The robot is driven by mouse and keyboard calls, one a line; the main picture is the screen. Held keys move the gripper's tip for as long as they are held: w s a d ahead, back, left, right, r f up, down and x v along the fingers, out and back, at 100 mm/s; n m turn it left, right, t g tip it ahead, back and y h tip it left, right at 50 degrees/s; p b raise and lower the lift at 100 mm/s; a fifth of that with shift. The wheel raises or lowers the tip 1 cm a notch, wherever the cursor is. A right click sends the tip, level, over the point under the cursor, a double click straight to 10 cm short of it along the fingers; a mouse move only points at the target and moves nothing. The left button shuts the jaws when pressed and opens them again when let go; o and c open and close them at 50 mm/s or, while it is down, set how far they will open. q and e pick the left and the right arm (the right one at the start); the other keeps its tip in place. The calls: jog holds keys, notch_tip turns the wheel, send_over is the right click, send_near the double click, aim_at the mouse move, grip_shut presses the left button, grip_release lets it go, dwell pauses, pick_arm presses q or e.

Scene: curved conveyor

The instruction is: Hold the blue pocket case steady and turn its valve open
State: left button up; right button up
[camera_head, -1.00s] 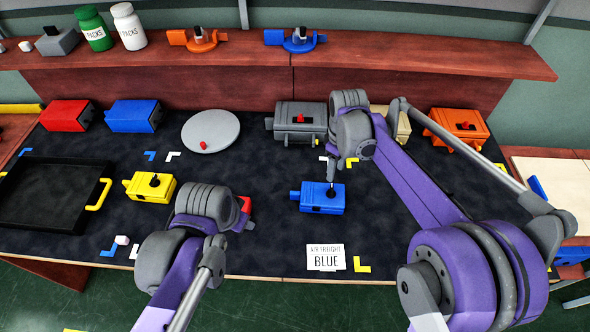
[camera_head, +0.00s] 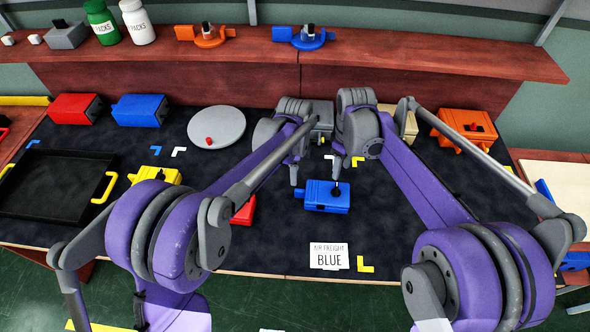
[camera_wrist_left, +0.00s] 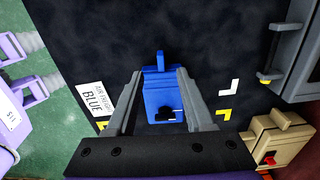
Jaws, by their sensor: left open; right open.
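The blue pocket case (camera_head: 327,196) lies on the dark mat, right of the middle, with a small black valve handle (camera_head: 337,189) on top. It also shows in the left wrist view (camera_wrist_left: 160,84), below and between my left gripper's fingers. My left gripper (camera_head: 296,178) is open and empty just behind and left of the case. In the left wrist view its fingers (camera_wrist_left: 158,76) spread to either side of the case, with gaps showing. My right gripper (camera_head: 341,172) is open just behind the valve handle; its wrist partly hides it.
A yellow case (camera_head: 154,177) and black tray (camera_head: 55,186) are left. A grey case (camera_head: 321,122), tan case (camera_head: 402,122) and orange case (camera_head: 466,131) stand behind.

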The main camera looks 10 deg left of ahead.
pick_arm(q)
notch_tip(320, 180, down, 11)
jog(key=shift+r, duration=0.1)
dwell(0.4)
grip_shut()
dwell(2.8)
